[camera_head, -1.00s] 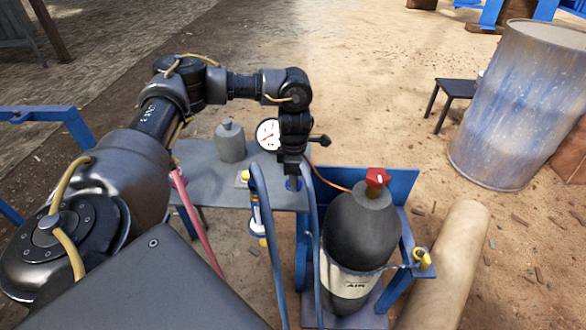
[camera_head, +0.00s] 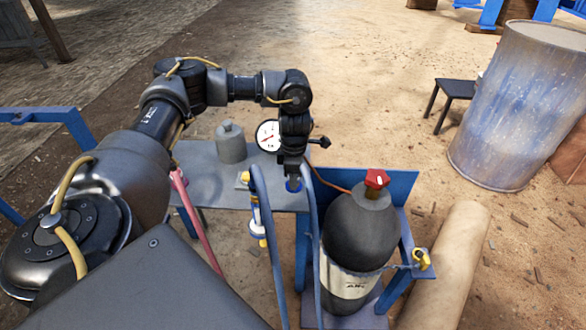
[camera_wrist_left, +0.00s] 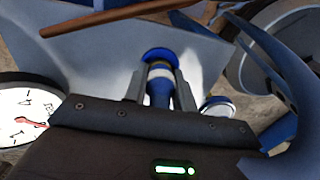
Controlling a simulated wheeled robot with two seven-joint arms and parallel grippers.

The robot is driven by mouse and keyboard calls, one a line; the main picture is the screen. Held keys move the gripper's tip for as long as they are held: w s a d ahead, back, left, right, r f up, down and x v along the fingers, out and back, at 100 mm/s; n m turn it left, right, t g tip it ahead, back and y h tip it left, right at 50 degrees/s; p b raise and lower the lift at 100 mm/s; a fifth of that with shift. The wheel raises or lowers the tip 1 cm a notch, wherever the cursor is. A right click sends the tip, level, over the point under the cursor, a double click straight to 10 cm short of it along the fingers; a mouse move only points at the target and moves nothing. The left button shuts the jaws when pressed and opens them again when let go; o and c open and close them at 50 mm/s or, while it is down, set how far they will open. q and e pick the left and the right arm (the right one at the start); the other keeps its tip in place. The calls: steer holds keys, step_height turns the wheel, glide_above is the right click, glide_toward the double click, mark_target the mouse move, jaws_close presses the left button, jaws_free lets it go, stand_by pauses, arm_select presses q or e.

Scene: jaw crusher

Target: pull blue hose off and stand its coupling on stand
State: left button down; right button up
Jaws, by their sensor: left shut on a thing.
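My left gripper (camera_head: 293,178) points down over the right end of the grey table. In the left wrist view its fingers (camera_wrist_left: 160,88) are shut on a blue coupling (camera_wrist_left: 159,92) with a pale band. A blue round rim shows just beyond the fingertips. Two blue hose-like runs, one on the left (camera_head: 265,205) and one on the right (camera_head: 313,235), drop past the table's front edge. I cannot tell which one joins the held coupling. I cannot make out the stand clearly; the hand hides that spot. My right gripper is out of view.
The grey table (camera_head: 205,190) carries a grey canister (camera_head: 231,144) and a dial gauge (camera_head: 268,135). A blue-and-yellow fitting (camera_head: 257,222) is at its front edge. A red hose (camera_head: 197,220) hangs at left. A dark air cylinder (camera_head: 362,232) stands close on the right.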

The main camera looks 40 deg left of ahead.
arm_select(q)
steer(key=shift+r, duration=0.1)
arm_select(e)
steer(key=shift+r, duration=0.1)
